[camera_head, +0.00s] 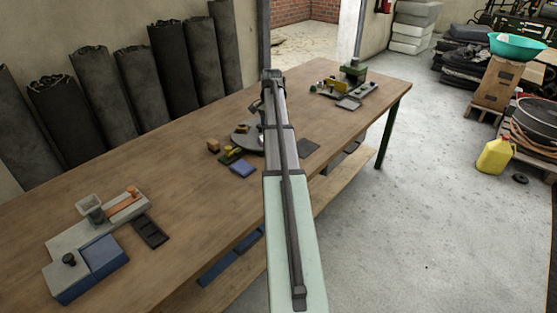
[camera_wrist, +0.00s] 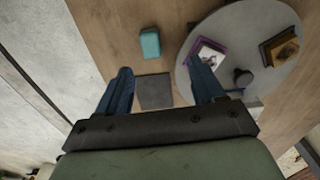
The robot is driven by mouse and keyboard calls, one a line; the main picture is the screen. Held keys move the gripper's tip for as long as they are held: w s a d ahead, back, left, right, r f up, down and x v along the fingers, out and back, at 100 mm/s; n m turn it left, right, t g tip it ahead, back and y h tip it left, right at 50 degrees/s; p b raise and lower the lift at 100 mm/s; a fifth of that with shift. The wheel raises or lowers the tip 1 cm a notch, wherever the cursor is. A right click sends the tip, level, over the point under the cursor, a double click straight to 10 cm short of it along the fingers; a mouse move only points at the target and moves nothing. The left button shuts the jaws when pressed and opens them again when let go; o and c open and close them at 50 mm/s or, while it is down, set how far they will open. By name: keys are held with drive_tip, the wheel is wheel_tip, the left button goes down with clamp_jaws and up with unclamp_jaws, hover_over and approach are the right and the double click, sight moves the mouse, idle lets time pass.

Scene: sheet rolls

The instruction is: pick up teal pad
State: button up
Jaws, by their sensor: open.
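The teal pad (camera_wrist: 150,43) is a small rounded block lying flat on the wooden table in the wrist view, at upper centre. It stands apart from the round grey plate to its right. My gripper (camera_wrist: 160,66) is open, with its two blue fingers spread and nothing held between them. The pad shows beyond the fingertips, within the span between them. In the head view I cannot make out the teal pad; my arm covers part of that area and hides the fingers.
A dark grey square (camera_wrist: 155,91) lies between the fingers in the wrist view. The round plate (camera_wrist: 241,80) carries purple, brown and dark items. In the head view a blue pad (camera_head: 242,168) lies left of my arm, and a grey fixture (camera_head: 75,248) stands at near left.

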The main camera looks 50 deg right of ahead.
drive_tip(key=f, duration=0.4)
drive_tip(key=s+d+f, duration=0.1)
drive_tip(key=f, duration=0.4)
drive_tip(key=s+f, duration=0.1)
drive_tip(key=f, duration=0.3)
drive_tip(key=shift+d+f, duration=0.15)
drive_tip(key=shift+f, duration=0.15)
drive_tip(key=c, duration=1.1)
